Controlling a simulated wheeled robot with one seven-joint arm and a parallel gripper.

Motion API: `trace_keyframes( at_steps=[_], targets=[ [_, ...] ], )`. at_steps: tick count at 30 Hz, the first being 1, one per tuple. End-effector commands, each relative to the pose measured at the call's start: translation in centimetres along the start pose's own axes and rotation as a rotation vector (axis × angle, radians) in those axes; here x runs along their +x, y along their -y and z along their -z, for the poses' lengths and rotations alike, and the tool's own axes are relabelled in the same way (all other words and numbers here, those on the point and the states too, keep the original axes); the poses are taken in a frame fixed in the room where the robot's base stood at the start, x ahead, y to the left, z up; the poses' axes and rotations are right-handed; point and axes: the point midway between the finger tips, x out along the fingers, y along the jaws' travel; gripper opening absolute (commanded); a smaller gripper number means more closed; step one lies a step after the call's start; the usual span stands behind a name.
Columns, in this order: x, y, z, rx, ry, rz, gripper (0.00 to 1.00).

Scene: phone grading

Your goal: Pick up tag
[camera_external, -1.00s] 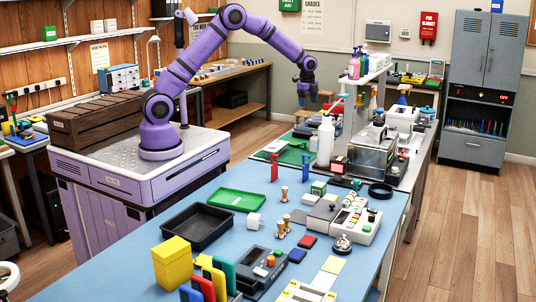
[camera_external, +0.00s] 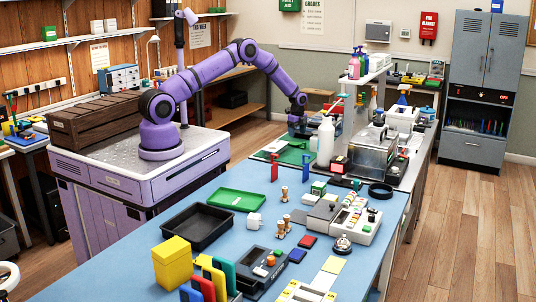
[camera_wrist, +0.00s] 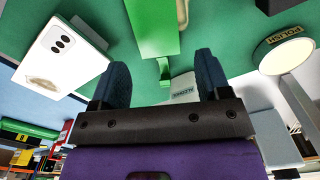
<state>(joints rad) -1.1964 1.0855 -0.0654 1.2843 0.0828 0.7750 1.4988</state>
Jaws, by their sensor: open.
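My gripper (camera_wrist: 162,62) is open, its two dark blue fingers apart with nothing held between them. In the external view my gripper (camera_external: 298,122) is low over the far end of the bench, behind the white bottle. Beyond the fingers in the wrist view, a small whitish piece with dark lettering (camera_wrist: 184,88) shows close to the right finger; it may be the tag, but I cannot tell for sure. A bright green object (camera_wrist: 152,28) with a narrow hooked end lies just ahead, between the fingers. No tag can be made out in the external view.
A white phone (camera_wrist: 62,47) lies at the left of the wrist view, and a round lid marked POLISH (camera_wrist: 285,48) at the right. A white bottle (camera_external: 326,140), a green mat (camera_external: 293,156) and a metal machine (camera_external: 371,150) crowd the bench near my gripper.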

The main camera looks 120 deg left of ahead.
Motion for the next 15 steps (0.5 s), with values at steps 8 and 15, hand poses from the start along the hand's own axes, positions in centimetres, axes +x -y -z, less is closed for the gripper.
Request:
trace_keyframes(
  at_steps=[8,15],
  targets=[
    [2.0,-0.2,0.2,0.001,0.0,-0.001,0.7],
    [5.3,-0.3,0.3,0.0,0.0,0.0,0.7]
  ],
)
